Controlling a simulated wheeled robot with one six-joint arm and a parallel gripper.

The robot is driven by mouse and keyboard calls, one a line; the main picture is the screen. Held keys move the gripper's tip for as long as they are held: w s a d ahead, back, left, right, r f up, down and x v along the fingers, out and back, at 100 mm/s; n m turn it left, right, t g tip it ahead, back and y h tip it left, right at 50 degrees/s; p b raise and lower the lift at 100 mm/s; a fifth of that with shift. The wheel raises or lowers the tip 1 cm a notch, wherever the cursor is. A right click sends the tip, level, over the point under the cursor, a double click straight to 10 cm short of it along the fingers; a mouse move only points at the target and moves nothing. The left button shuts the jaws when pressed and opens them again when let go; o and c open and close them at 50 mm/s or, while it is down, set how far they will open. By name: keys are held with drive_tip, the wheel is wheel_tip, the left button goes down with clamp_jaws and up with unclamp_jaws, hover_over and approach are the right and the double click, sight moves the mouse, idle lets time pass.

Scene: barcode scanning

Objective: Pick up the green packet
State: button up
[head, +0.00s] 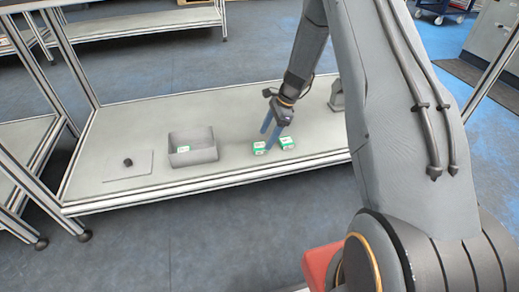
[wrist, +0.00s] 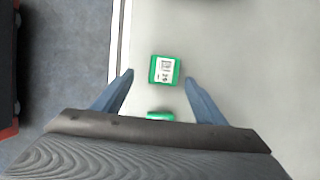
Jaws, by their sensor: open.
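Two green and white packets lie on the grey table in the head view: a left one (head: 259,148) and a right one (head: 287,143). My gripper (head: 267,140) is open and points down close to them, its blue fingers apart. In the wrist view, one green packet (wrist: 163,70) with a white printed label lies framed between the fingertips (wrist: 159,76). A second green packet (wrist: 160,116) shows lower down, mostly hidden by the gripper body. No packet is visibly held. I cannot tell the exact fingertip height above the table.
A grey open box (head: 207,155) stands left of the packets, with a green and white packet (head: 183,149) inside. Further left is a flat plate (head: 145,171) with a small black object (head: 128,162). The table's front edge (head: 215,186) is close to the packets.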

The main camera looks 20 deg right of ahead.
sight(260, 145)
drive_tip(key=b+x, duration=0.2)
drive_tip(key=x, duration=0.1)
drive_tip(key=b+x, duration=0.1)
drive_tip(key=x, duration=0.1)
drive_tip(key=shift+w, duration=0.35)
drive_tip(key=c, duration=1.2)
drive_tip(key=shift+c, duration=0.2)
drive_tip(key=shift+r, duration=0.2)
